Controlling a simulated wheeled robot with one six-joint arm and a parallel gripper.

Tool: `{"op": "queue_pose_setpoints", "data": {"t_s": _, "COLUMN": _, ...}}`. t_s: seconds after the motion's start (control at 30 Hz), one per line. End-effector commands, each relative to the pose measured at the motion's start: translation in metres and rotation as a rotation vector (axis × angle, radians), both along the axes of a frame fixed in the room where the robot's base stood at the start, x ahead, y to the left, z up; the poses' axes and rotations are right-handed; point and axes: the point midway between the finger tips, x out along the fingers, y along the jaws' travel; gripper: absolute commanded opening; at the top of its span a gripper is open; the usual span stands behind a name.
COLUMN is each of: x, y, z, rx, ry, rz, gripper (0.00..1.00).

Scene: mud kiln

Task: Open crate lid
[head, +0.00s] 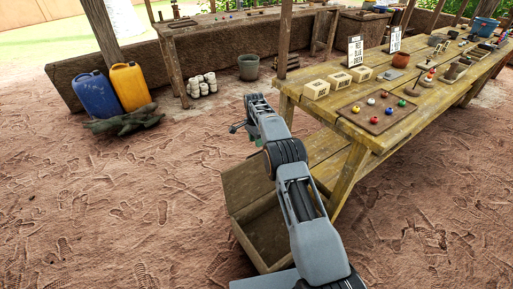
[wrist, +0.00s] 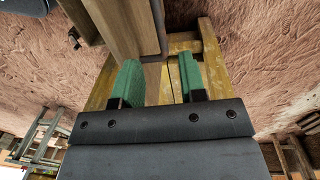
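The wooden crate (head: 240,240) stands on the ground left of the long table, partly hidden by my arm. Its dark inside seems to show, and a flat board (head: 246,186), apparently the lid, rises at its far side; its exact angle is hard to tell. My gripper (head: 256,143) is near the upper edge of this board, mostly hidden by my wrist. In the wrist view my gripper (wrist: 158,82) has its green fingers apart with nothing held between them. A brown wooden board (wrist: 125,28) with a dark edge strip lies just beyond the fingers.
The long table (head: 372,150) at right, with a lower bench plank, carries pale blocks (head: 316,89), a board of coloured balls (head: 380,111), signs and pots. Blue (head: 96,93) and yellow (head: 130,87) jugs stand at the left wall. The footprinted ground at left is clear.

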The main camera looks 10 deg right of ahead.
Motion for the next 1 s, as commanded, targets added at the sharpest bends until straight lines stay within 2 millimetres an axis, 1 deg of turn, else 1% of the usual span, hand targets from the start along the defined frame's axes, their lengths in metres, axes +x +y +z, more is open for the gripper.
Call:
{"op": "queue_pose_setpoints", "data": {"t_s": 0.03, "x": 0.001, "y": 0.001, "z": 0.013, "rx": 0.0, "ry": -0.002, "rz": 0.0, "gripper": 0.38}}
{"op": "queue_pose_setpoints", "data": {"t_s": 0.1, "x": 0.002, "y": 0.001, "z": 0.026, "rx": 0.0, "ry": -0.001, "rz": 0.0, "gripper": 0.38}}
{"op": "queue_pose_setpoints", "data": {"t_s": 0.3, "x": 0.004, "y": 0.002, "z": 0.053, "rx": 0.001, "ry": 0.0, "rz": 0.001, "gripper": 0.38}}
{"op": "queue_pose_setpoints", "data": {"t_s": 0.5, "x": 0.004, "y": 0.002, "z": 0.063, "rx": 0.0, "ry": 0.002, "rz": 0.001, "gripper": 0.38}}
{"op": "queue_pose_setpoints", "data": {"t_s": 0.8, "x": 0.004, "y": 0.002, "z": 0.064, "rx": 0.0, "ry": 0.002, "rz": 0.0, "gripper": 0.38}}
{"op": "queue_pose_setpoints", "data": {"t_s": 0.83, "x": 0.004, "y": 0.002, "z": 0.064, "rx": 0.0, "ry": 0.002, "rz": 0.0, "gripper": 0.37}}
{"op": "queue_pose_setpoints", "data": {"t_s": 0.93, "x": 0.004, "y": 0.002, "z": 0.066, "rx": 0.001, "ry": 0.001, "rz": 0.005, "gripper": 0.28}}
{"op": "queue_pose_setpoints", "data": {"t_s": 1.0, "x": 0.003, "y": 0.001, "z": 0.072, "rx": 0.002, "ry": -0.004, "rz": 0.018, "gripper": 0.21}}
